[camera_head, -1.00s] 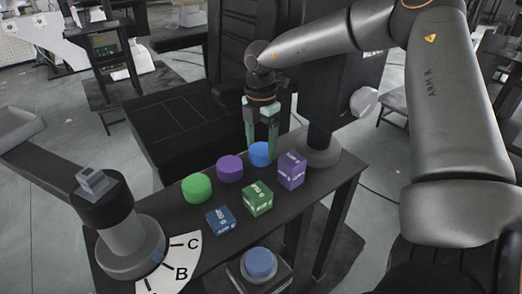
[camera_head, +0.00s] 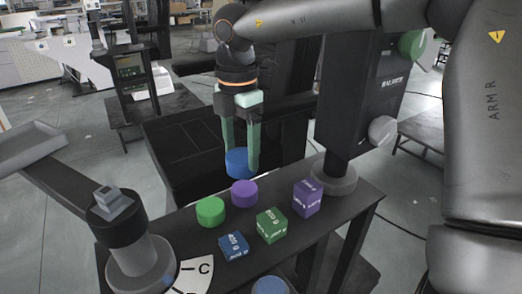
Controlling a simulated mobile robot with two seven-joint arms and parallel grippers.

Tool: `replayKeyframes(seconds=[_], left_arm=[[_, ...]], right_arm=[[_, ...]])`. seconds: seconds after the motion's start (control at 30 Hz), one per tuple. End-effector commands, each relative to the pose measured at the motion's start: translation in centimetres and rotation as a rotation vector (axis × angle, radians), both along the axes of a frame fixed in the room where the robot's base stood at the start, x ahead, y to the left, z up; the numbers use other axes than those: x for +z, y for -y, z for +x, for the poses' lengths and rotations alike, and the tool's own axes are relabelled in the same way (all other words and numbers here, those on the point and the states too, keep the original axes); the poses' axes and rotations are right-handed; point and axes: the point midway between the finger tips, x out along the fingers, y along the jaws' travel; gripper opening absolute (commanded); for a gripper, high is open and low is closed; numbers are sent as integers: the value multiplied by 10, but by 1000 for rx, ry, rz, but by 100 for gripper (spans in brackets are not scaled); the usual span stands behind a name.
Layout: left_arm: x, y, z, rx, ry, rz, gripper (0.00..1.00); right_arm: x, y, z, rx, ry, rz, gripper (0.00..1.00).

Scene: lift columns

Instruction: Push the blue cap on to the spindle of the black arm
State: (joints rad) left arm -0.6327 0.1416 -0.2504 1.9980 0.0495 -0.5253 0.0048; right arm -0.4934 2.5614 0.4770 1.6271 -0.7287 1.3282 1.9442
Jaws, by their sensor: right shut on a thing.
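My right gripper (camera_head: 240,165) is shut on the blue cap (camera_head: 237,161), a short cylinder, with one finger on each side. It holds the cap above the table's far edge, behind the purple cap (camera_head: 244,192). A black column (camera_head: 345,105) stands at the table's right end. A black horizontal part (camera_head: 285,106), perhaps the black arm, reaches left from it behind the gripper. I cannot make out a spindle on it. A green cap (camera_head: 211,211) stands left of the purple one. My left gripper is not in view.
Purple (camera_head: 307,198), green (camera_head: 271,225) and blue (camera_head: 233,246) boxes stand on the dark table (camera_head: 348,205). A round blue top (camera_head: 270,285) shows at the bottom edge.

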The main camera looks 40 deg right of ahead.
Motion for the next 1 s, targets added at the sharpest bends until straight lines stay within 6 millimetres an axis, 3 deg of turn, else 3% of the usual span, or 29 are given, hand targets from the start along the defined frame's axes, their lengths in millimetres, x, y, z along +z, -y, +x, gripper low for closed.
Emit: replayKeyframes(seconds=[0.1, 0.3, 0.5, 1.0], left_arm=[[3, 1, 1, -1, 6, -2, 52], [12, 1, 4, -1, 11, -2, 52], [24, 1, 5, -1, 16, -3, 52], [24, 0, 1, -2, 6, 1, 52]], right_arm=[[6, -14, -2, 0, 0, 2, 17], [18, -22, -4, -1, 0, 0, 17], [31, -23, -4, -1, 0, 0, 17], [36, -21, -6, -26, 2, -2, 17]])
